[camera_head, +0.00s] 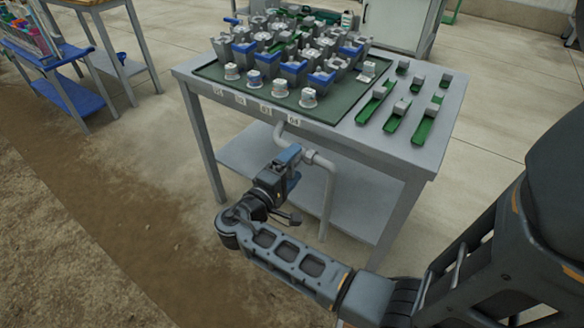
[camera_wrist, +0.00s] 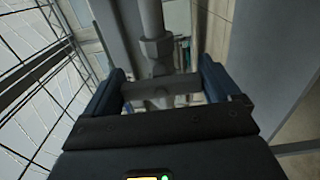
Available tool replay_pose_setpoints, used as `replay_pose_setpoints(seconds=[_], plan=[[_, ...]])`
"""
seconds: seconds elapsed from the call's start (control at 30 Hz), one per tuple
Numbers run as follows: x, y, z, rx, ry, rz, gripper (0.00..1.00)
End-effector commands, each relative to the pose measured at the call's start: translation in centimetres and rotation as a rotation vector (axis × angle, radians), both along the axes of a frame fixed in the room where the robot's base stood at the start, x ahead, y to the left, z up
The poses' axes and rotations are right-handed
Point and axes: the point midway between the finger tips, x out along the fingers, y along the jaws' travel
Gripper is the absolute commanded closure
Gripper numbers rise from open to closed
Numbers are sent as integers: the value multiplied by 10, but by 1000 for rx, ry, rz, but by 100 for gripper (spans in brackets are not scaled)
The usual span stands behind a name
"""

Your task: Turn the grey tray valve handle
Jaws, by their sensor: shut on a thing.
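The grey valve handle (camera_wrist: 160,88) shows in the wrist view as a short bar lying crosswise between my two fingers. Its ends meet the inner faces of the fingers. Behind it are a grey valve body with a nut (camera_wrist: 157,49) and a grey pipe (camera_wrist: 151,16). My gripper (camera_wrist: 163,72) is shut on the handle. In the head view my gripper (camera_head: 292,157) is at the grey pipe (camera_head: 325,163) below the front edge of the tray table. There the gripper hides the handle, so its angle cannot be told from that view.
The grey table (camera_head: 425,155) bears a dark green tray (camera_head: 330,112) with many pots and blocks. Several green strips with grey blocks lie at its right. A lower shelf (camera_head: 250,160) is behind the pipe. Open floor lies left of the table; a blue-shelved cart (camera_head: 75,103) stands far left.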

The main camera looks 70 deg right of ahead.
Motion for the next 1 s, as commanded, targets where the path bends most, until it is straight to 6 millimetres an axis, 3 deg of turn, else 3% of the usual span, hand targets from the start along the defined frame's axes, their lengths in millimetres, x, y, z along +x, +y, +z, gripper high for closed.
replay_pose_setpoints(seconds=[0.4, 0.43, 0.53, 0.8, 1.0], plan=[[0, 1, -1, 0, -3, 1, 41], [0, 1, -1, 0, -3, 1, 8], [0, 1, -1, 0, -3, 0, 0], [1, 3, -1, -1, -4, 1, 0], [8, 28, 0, 0, -3, 4, 0]])
